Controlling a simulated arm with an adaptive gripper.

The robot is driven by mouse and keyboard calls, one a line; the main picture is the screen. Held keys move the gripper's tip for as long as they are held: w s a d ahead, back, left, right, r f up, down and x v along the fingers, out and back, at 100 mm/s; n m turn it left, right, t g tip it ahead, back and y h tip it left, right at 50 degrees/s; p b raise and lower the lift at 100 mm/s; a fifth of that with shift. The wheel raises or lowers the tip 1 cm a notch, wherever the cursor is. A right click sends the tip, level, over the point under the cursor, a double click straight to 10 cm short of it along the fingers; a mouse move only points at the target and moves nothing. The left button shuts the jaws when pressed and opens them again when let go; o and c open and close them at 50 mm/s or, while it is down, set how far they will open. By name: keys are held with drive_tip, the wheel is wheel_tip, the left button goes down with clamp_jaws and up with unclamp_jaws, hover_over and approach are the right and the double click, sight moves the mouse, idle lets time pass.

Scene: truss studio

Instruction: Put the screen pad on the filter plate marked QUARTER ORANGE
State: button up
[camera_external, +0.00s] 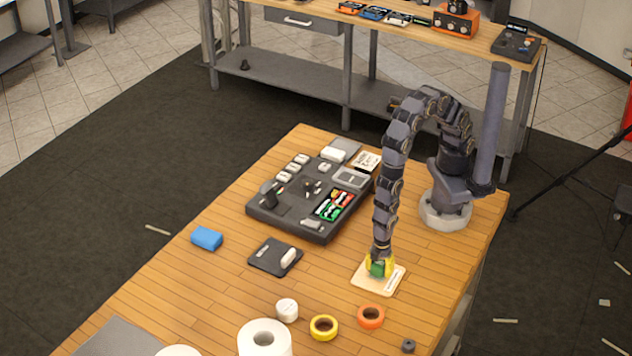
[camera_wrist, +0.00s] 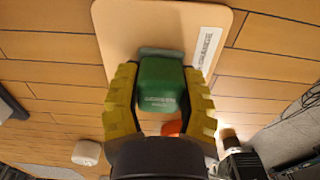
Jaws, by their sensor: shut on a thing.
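My gripper (camera_external: 380,260), with yellow fingers, is shut on a green block that I take to be the screen pad (camera_external: 377,269). The filter plate (camera_external: 365,283) is a pale beige board with rounded corners, lying on the table directly under my gripper. In the wrist view the plate (camera_wrist: 115,25) has a white label (camera_wrist: 207,45) that appears to end in ORANGE. The pad is over the plate, touching or very close; I cannot tell which.
A dark tray of small parts (camera_external: 262,212) and a small dark plate with a white piece (camera_external: 262,257) lie to the left. A blue block (camera_external: 207,238) is further left. Orange tape (camera_external: 371,316), yellow tape (camera_external: 323,327) and a white roll (camera_external: 250,345) stand in front.

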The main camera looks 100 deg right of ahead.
sight(380, 262)
drive_tip(key=o, duration=1)
drive_tip(key=shift+f, duration=0.1)
wheel_tip(380, 262, up, 11)
drive_tip(key=shift+r, duration=0.65)
